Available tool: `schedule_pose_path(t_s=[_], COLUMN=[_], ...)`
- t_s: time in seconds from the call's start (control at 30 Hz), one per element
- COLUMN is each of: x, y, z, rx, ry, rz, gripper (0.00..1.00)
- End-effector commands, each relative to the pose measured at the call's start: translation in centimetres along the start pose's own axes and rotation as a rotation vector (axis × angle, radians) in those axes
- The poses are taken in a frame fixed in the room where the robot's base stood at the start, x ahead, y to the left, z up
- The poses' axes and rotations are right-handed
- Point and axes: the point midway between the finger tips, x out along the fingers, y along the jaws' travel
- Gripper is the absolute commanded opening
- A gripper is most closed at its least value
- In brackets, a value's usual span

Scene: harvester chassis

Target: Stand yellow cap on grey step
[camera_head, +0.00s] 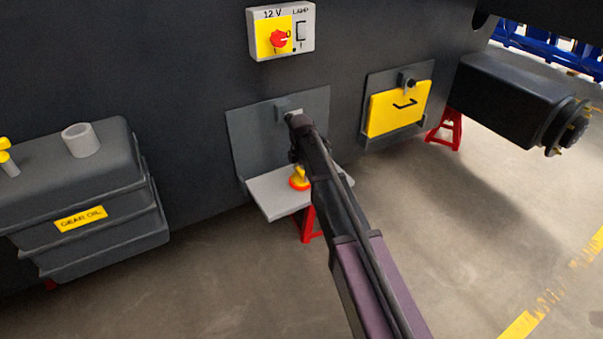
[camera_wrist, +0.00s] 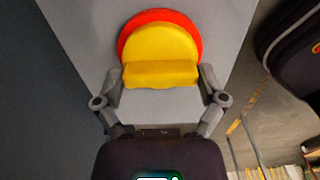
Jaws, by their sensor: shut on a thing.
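The yellow cap (camera_head: 301,173) has an orange-red rim below it in the head view. It is over the flat grey step (camera_head: 275,205), rim side down; I cannot tell whether the rim touches the step. In the wrist view the cap's yellow grip bar (camera_wrist: 161,74) lies between the two fingers of my gripper (camera_wrist: 161,80), which is shut on it. The grey step (camera_wrist: 95,30) lies behind the cap there. My arm hides the fingers and part of the cap and step in the head view.
A gear oil tank (camera_head: 75,245) with an open grey filler neck (camera_head: 81,140) is at left. A 12 V lamp switch box (camera_head: 300,30) is above the step. A yellow panel (camera_head: 398,109) is right of it. A red stand (camera_head: 308,225) is below the step.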

Motion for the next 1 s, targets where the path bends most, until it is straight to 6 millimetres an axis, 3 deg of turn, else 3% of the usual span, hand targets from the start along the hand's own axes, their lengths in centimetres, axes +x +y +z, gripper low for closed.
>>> schedule_pose_path(t_s=[0.57, 1.0], x=[-0.2, -2.8], y=[0.0, 0.0], z=[-0.1, -0.1], rx=[-0.001, -0.001], ry=[0.0, 0.0], rz=[0.0, 0.0], gripper=[1.0, 1.0])
